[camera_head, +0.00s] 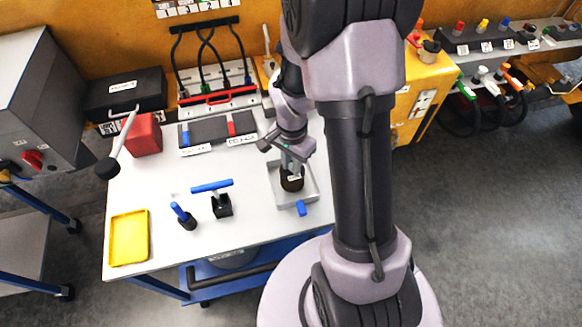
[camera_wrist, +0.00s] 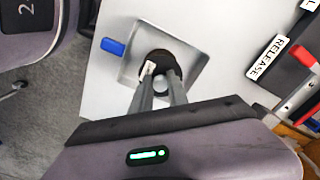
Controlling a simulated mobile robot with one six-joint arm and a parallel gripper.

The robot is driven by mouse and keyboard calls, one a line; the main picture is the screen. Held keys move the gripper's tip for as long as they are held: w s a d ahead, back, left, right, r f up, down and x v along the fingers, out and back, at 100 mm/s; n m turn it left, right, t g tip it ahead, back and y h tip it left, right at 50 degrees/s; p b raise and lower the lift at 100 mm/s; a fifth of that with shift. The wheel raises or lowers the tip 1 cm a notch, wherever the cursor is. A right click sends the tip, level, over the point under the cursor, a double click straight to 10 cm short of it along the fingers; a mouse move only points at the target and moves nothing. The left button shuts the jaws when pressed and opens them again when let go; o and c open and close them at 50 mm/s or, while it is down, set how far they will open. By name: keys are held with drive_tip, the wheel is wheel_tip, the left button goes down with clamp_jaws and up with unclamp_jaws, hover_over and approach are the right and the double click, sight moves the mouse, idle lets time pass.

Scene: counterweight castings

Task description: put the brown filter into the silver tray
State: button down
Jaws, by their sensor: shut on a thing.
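The brown filter (camera_head: 291,183) is a short dark cylinder with a pale label, inside the silver tray (camera_head: 309,199) on the white table. My gripper (camera_head: 291,172) reaches down from above and is shut on the filter. In the wrist view the filter (camera_wrist: 159,63) shows dark between my fingertips, within the walls of the silver tray (camera_wrist: 194,77). I cannot tell whether the filter touches the tray floor. Part of the filter is hidden by my fingers.
A blue block (camera_head: 301,208) sits at the tray's front edge. A black block with a blue T-handle (camera_head: 222,205), a small blue-handled piece (camera_head: 184,217) and a yellow tray (camera_head: 129,238) stand to the left. A red block (camera_head: 144,134) is behind. The table's centre left is clear.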

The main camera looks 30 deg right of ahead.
drive_tip(key=shift+w+f, duration=0.1)
drive_tip(key=shift+f, duration=0.4)
drive_tip(key=c, duration=1.3)
unclamp_jaws()
